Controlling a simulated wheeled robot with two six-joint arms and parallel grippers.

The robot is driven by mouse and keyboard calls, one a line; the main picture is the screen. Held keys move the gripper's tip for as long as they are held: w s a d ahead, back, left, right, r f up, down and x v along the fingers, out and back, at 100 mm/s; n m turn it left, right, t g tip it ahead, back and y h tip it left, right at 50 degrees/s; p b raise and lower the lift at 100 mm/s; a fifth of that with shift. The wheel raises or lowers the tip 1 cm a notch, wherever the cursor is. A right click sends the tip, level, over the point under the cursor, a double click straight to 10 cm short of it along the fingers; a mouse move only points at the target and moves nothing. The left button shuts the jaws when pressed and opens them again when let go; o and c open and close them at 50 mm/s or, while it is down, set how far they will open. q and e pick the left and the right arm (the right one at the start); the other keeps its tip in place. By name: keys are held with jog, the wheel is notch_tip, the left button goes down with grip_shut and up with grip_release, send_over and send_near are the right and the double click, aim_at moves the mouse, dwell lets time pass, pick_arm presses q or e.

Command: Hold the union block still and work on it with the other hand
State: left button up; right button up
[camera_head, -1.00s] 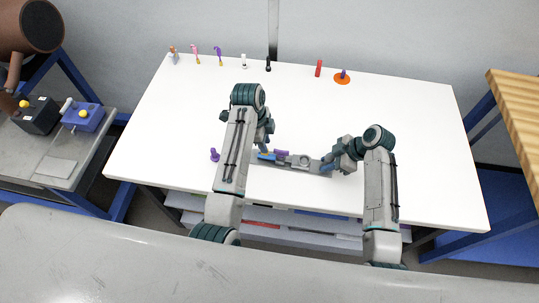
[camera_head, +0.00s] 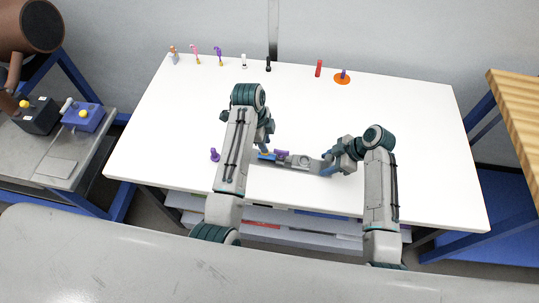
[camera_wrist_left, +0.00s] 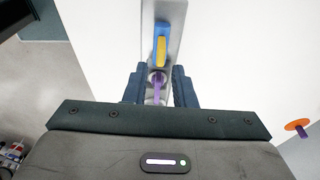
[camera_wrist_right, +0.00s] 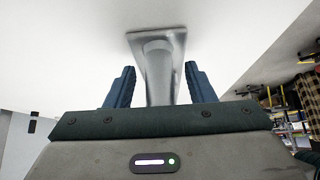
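The union block (camera_head: 318,164) is a long grey bar lying on the white table between my arms. It carries a blue part (camera_head: 265,155) and a purple part (camera_head: 281,153) on its left half; a yellow piece (camera_wrist_left: 161,49) shows on the blue part in the left wrist view. My left gripper (camera_wrist_left: 159,72) is at this left half, its fingers close on both sides, narrowed on the block around the purple part. My right gripper (camera_wrist_right: 159,75) is open, its fingers on either side of the block's grey right end (camera_wrist_right: 157,62), with gaps showing. Exact finger contact is hidden.
A purple piece (camera_head: 214,155) stands left of my left arm. Several small parts line the table's back edge, including a red cylinder (camera_head: 318,68) and an orange disc (camera_head: 342,79) with a purple peg.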

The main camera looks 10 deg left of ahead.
pick_arm(q)
jog(key=shift+d+r, duration=0.1)
jog(key=shift+d, duration=0.05)
pick_arm(e)
jog(key=shift+r, duration=0.1)
pick_arm(q)
jog(key=shift+r+p, duration=0.5)
jog(key=shift+p, duration=0.15)
pick_arm(e)
jog(key=shift+d+r, duration=0.25)
jog(key=shift+r, duration=0.3)
pick_arm(q)
notch_tip(320, 180, up, 5)
jog(key=p, duration=0.4)
jog(key=shift+f+p, duration=0.1)
jog(key=shift+p, duration=0.25)
jog(key=shift+r, duration=0.25)
pick_arm(e)
jog(key=v, duration=0.6)
jog(key=shift+d+r, duration=0.25)
jog(key=shift+d, duration=0.05)
